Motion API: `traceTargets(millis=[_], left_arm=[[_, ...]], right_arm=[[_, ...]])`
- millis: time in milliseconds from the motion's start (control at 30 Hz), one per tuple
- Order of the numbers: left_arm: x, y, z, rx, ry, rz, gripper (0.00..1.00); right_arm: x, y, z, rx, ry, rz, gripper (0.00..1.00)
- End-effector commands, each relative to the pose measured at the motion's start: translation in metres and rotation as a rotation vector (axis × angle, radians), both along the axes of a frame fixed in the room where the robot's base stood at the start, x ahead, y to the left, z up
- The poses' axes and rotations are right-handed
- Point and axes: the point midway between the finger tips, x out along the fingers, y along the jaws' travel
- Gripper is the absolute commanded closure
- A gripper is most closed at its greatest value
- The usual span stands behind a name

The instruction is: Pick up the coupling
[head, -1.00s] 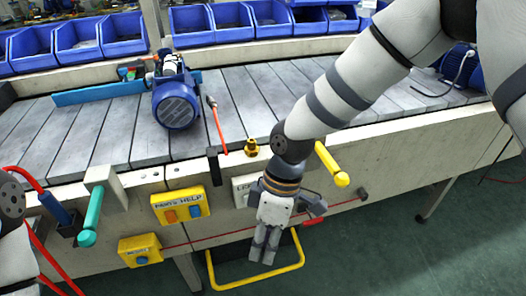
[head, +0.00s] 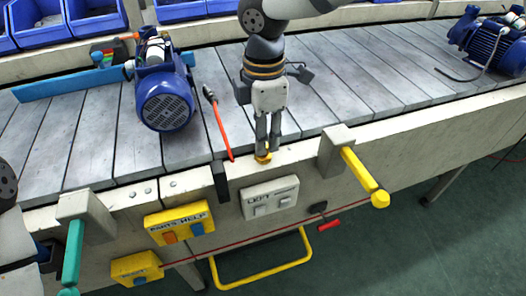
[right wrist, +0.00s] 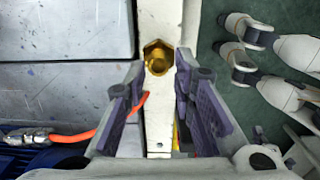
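The coupling is a small brass hex fitting (head: 263,158) on the pale front ledge of the conveyor, largely covered by my right gripper in the head view. In the right wrist view the coupling (right wrist: 158,58) shows whole, with its round bore, just beyond the fingertips. My right gripper (head: 267,148) points down at it from above. Its two fingers (right wrist: 163,85) are apart, with nothing between them. Whether a finger touches the coupling I cannot tell.
A red-handled tool (head: 220,130) lies left of the coupling. A blue motor (head: 166,98) stands on the slats, another (head: 490,45) at the far right. A yellow handle (head: 365,178) and a teal handle (head: 73,252) stick out from the front. Blue bins line the back.

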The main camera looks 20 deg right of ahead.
Motion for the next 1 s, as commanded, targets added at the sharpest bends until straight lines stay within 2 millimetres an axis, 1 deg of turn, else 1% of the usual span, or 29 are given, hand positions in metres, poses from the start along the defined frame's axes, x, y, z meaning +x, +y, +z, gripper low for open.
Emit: traceTargets(millis=[33,100,167,333,367,400,433,467,733,867,967,1000], left_arm=[[-0.001,0.000,-0.001,0.000,0.003,0.000,1.00],[-0.001,0.000,-0.001,0.000,0.005,0.000,1.00],[-0.001,0.000,-0.001,0.000,0.005,0.000,1.00],[-0.001,0.000,-0.001,0.000,0.004,0.000,1.00],[-0.001,0.000,-0.001,0.000,0.004,0.000,1.00],[-0.001,0.000,-0.001,0.000,0.004,0.000,1.00],[-0.001,0.000,-0.001,0.000,0.004,0.000,1.00],[-0.001,0.000,-0.001,0.000,0.004,0.000,1.00],[-0.001,0.000,-0.001,0.000,0.004,-0.001,1.00],[0.000,0.000,0.000,0.000,0.001,-0.001,1.00],[0.001,0.000,0.001,0.000,-0.005,0.000,1.00],[0.002,0.000,0.002,0.000,-0.008,0.000,1.00]], right_arm=[[-0.001,0.000,-0.010,0.000,0.004,0.001,0.76],[0.000,0.000,-0.018,0.000,0.001,0.000,0.76],[0.000,0.000,-0.021,0.000,0.000,0.000,0.76],[0.000,0.000,-0.020,0.000,-0.002,0.000,0.76],[0.000,0.000,-0.020,0.000,-0.002,0.000,0.81],[0.000,0.000,-0.020,0.000,-0.002,0.000,0.90],[0.000,0.000,-0.020,0.000,-0.002,0.000,0.96],[0.000,0.000,-0.020,0.000,-0.002,0.000,1.00],[0.000,0.000,-0.020,0.000,-0.002,0.000,1.00],[0.001,0.000,-0.012,-0.001,-0.004,-0.001,1.00],[0.001,0.000,0.005,-0.001,-0.007,-0.001,1.00],[0.001,0.000,0.015,0.000,-0.007,-0.001,1.00]])
